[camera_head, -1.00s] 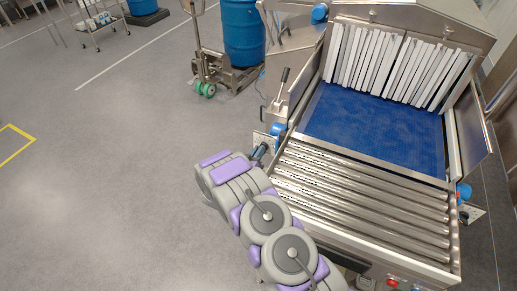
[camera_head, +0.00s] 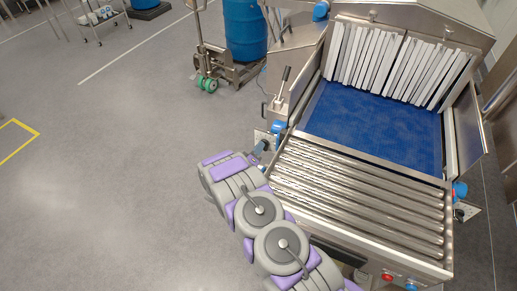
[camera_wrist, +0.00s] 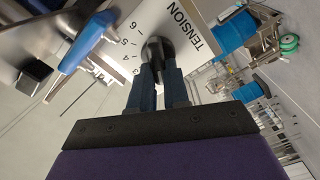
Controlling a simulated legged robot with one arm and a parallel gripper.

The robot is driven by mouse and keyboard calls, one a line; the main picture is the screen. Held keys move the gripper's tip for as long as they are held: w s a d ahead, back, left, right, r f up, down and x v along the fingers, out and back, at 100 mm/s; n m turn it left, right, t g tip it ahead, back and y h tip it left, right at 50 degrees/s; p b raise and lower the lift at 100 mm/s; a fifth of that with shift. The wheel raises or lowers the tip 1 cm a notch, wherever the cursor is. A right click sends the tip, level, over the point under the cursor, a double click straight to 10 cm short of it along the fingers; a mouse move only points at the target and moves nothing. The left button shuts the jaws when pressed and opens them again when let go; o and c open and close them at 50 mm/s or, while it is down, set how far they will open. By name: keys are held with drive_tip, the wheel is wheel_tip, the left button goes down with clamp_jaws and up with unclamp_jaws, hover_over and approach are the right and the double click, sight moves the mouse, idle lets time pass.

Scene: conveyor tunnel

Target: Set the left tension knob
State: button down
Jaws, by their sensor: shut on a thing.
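The left tension knob (camera_wrist: 156,50) is a black knob on a white dial plate (camera_wrist: 185,30) marked TENSION with printed numbers. My gripper (camera_wrist: 158,78) has its two blue fingers closed on the knob in the wrist view. The fingers hide part of the knob and the lower part of the dial, so I cannot read the pointer's setting. In the head view, my gripper (camera_head: 262,146) reaches the plate on the left side of the conveyor (camera_head: 350,200), and the knob is hidden there.
A blue-handled lever (camera_wrist: 85,42) sits close beside the dial in the wrist view. A right-side plate with a blue part (camera_head: 460,190) is across the rollers. A pallet truck with a blue drum (camera_head: 245,35) stands behind. Floor on the left is clear.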

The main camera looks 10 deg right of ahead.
drive_tip(key=shift+w+a+r, duration=0.1)
drive_tip(key=shift+w+a, duration=0.05)
drive_tip(key=shift+a, duration=0.1)
drive_tip(key=c, duration=1.1)
unclamp_jaws()
drive_tip(key=shift+c, duration=0.2)
drive_tip(key=shift+o, duration=0.2)
drive_tip(key=v, duration=1.7)
drive_tip(key=shift+a, duration=0.15)
